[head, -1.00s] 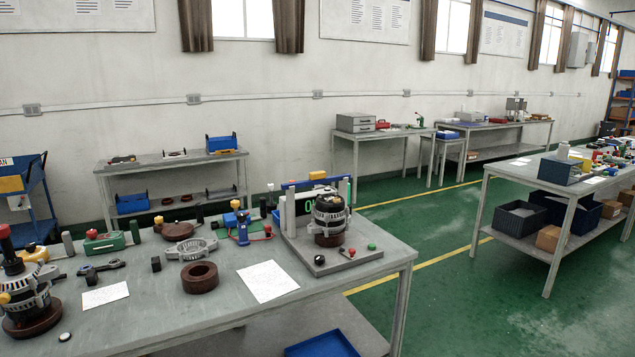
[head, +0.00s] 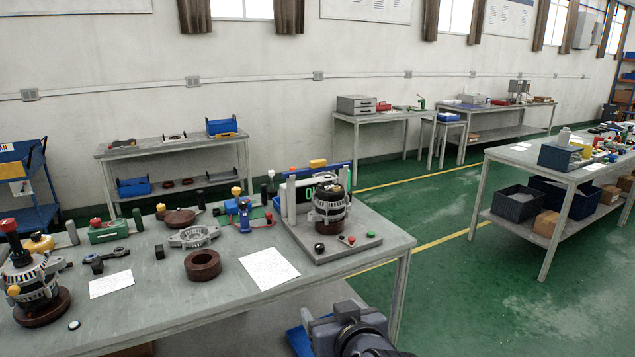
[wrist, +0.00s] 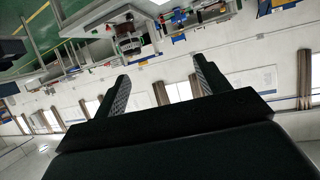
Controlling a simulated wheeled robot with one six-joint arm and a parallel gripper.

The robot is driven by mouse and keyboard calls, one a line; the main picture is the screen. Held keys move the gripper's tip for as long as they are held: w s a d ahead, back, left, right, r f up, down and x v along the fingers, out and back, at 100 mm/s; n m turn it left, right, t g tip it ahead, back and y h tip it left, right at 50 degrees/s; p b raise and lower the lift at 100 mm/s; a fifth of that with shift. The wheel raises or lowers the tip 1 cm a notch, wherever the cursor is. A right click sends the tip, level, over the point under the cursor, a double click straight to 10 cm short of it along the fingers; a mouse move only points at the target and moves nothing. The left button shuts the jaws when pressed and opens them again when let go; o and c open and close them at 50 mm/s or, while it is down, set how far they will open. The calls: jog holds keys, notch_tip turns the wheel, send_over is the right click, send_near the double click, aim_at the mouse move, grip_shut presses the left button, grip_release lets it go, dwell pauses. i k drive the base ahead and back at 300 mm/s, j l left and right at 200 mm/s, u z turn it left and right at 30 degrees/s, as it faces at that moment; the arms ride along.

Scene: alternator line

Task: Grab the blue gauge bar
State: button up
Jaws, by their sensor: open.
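A long blue bar (head: 330,170), which looks like the gauge bar, lies at the back of the test fixture on the near workbench. The wrist view is upside down and shows mostly wall and windows, with benches small at the top. I cannot pick out the bar there. My arm (head: 345,332) shows at the bottom of the head view, in front of the bench and apart from the bar.
The near workbench (head: 215,297) also carries a brown ring (head: 202,266), a second alternator (head: 36,283), white sheets and several small tools. Another table (head: 512,155) with bins stands at right. Green floor between them is clear.

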aim_at(319, 165)
jog(key=i+l, duration=0.15)
jog(key=i, duration=0.35)
jog(key=i+l+u, duration=0.15)
jog(key=i, duration=0.4)
jog(key=i+l, duration=0.15)
jog(key=i, duration=0.35)
jog(key=i+l+u, duration=0.15)
jog(key=i, duration=0.35)
jog(key=i+l, duration=0.3)
jog(key=i, duration=0.2)
jog(key=u, duration=0.05)
